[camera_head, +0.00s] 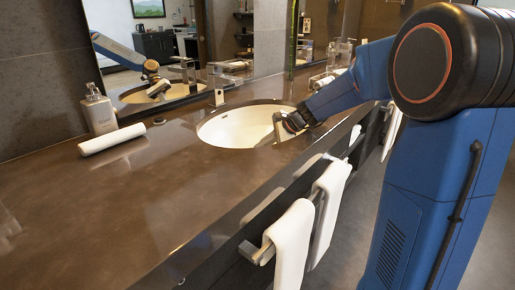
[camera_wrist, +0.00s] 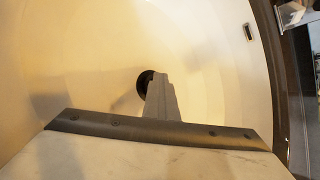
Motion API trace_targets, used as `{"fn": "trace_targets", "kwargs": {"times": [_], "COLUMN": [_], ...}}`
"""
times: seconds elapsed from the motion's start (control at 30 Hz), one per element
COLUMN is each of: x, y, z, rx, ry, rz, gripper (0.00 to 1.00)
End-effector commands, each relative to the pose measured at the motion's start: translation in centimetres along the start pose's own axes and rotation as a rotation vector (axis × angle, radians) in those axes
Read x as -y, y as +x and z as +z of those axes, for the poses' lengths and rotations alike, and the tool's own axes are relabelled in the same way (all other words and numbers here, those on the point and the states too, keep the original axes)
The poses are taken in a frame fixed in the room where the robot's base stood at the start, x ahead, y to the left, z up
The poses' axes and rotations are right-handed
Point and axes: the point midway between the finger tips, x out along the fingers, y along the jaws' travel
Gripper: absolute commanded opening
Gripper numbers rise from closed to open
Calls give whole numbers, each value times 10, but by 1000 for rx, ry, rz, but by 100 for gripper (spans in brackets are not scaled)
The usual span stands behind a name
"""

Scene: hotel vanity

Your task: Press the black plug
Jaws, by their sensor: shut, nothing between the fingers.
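The black plug (camera_wrist: 144,81) is a small dark disc at the bottom of the white sink basin (camera_wrist: 80,70) in the wrist view. My gripper (camera_wrist: 158,76) is shut and empty, and its fingertips overlap the right side of the plug in that view. I cannot tell whether they touch it. In the head view my gripper (camera_head: 276,122) reaches into the right part of the sink basin (camera_head: 235,128). The plug is not visible there.
A chrome faucet (camera_head: 218,88) stands behind the sink. A soap bottle (camera_head: 98,110), a rolled white towel (camera_head: 112,139) and a small dark round object (camera_head: 159,121) are on the brown counter (camera_head: 120,205). White towels (camera_head: 292,240) hang in front.

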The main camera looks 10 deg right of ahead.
Motion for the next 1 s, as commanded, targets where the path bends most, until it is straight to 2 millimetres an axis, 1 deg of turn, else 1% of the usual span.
{"fn": "trace_targets", "kwargs": {"times": [0.3,0.5,0.87,1.0], "x": [17,23,25,22], "y": [-21,-30,-32,-31], "z": [14,21,23,29], "rx": [-2,-1,-2,-4], "ry": [-5,-4,-5,-25], "rz": [-9,-9,-9,12], "gripper": [0,0,0,0]}}
